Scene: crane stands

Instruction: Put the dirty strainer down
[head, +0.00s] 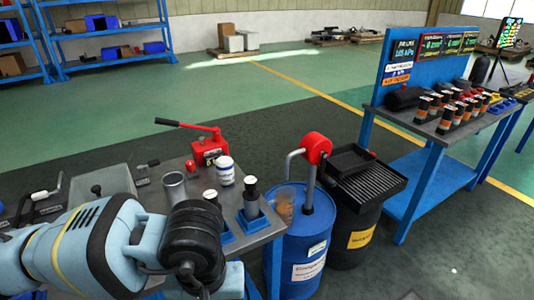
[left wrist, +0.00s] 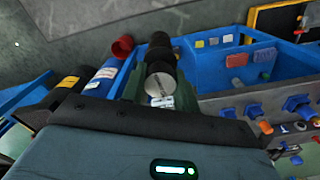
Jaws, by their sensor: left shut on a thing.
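My left gripper (left wrist: 160,92) is shut on a dark cylindrical piece with a pale round end (left wrist: 160,84), which I take to be the dirty strainer. Dirt on it is too small to make out. In the head view my left arm comes in over the near workbench (head: 150,170), and its wrist hides the fingers and the held piece. Two blue square holders stand at the bench's right end; a black cylinder stands in the right holder (head: 251,222), and another dark top shows at the left holder (head: 222,236). My right gripper is not in view.
A metal cup (head: 174,187), a white jar (head: 225,171) and a red lever tool (head: 208,150) stand on the bench. A blue drum (head: 300,240) with a red pump (head: 317,148) and a black drum with a drip tray (head: 370,182) stand close to its right.

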